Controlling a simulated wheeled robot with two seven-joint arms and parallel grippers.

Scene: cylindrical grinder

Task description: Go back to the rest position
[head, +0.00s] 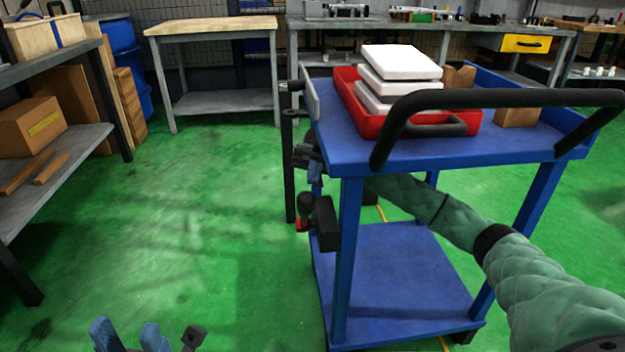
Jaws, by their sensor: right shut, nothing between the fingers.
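My left gripper (130,337) shows at the bottom left edge of the head view. Its two blue fingers stand apart with a gap between them, and the frame cuts off the rest. My right arm, in a green padded sleeve, comes in from the lower right and runs between the top and lower shelf of the blue cart (400,262). The cart's legs and top partly hide the arm.
The cart carries a red tray (455,125) with stacked white blocks (400,62) and a brown box (518,115); its black handle (500,98) faces me. A shelf with a cardboard box (40,122) stands at left, a workbench (215,27) behind. The green floor at left is open.

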